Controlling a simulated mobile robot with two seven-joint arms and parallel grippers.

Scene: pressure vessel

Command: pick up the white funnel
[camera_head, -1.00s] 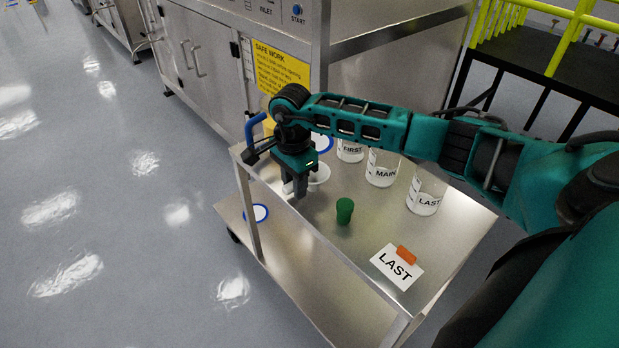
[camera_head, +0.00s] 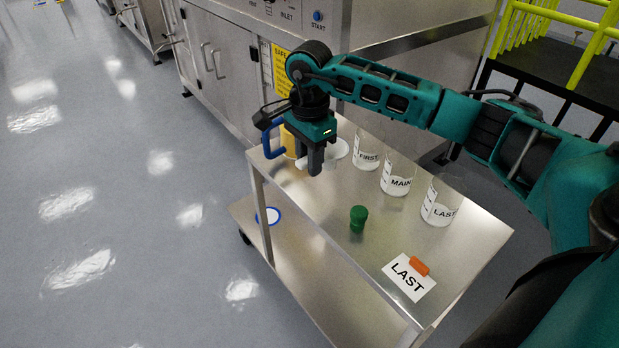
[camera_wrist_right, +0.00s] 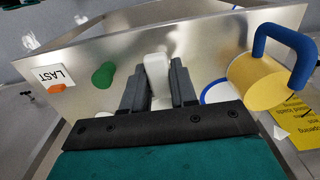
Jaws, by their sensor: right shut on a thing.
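The white funnel (camera_head: 341,149) is held by my right gripper (camera_head: 315,167) above the far left part of the steel cart top. Its wide part shows behind the fingers in the head view, and a white part shows to their left. In the right wrist view a white part of the funnel (camera_wrist_right: 157,68) sits between the two dark fingers of the right gripper (camera_wrist_right: 158,82). The gripper hides part of the funnel. My left gripper is in neither view.
Beakers labelled FIRST (camera_head: 366,152), MAIN (camera_head: 397,176) and LAST (camera_head: 440,205) stand along the cart's far side. A green stopper (camera_head: 358,218), a LAST card (camera_head: 408,279) with an orange piece (camera_head: 419,266) and a yellow container (camera_wrist_right: 262,82) with blue handle are also there.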

